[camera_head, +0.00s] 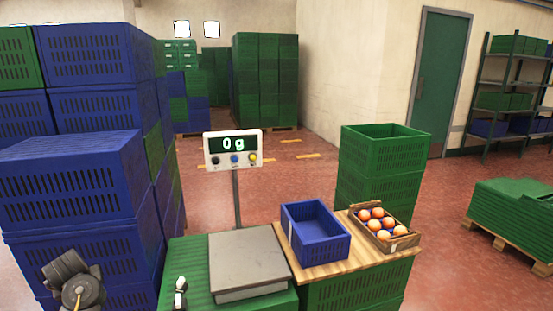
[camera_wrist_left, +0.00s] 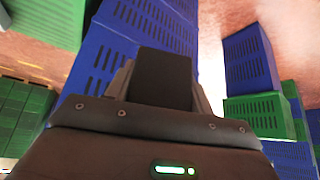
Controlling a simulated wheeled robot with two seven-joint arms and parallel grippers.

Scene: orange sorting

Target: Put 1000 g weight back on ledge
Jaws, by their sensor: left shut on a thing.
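My left gripper (camera_wrist_left: 162,70) is shut on a dark block, which I take to be the 1000 g weight (camera_wrist_left: 163,82). The block stands between the two grey fingers in the left wrist view, and no marking on it can be read. In the head view, dark metal parts show at the bottom left, low in front of the blue crates; I cannot make out the fingers or the weight there. The scale plate (camera_head: 247,263) is empty, and its display (camera_head: 233,144) reads 0 g. I cannot tell which surface is the ledge. My right gripper is not in view.
Stacked blue crates (camera_head: 70,172) stand close on the left. The scale rests on a green crate (camera_head: 195,255), with a small pale-and-dark item (camera_head: 180,290) beside it. Right of it, a wooden board (camera_head: 340,262) bears a blue basket (camera_head: 316,250) and an orange box (camera_head: 405,243).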

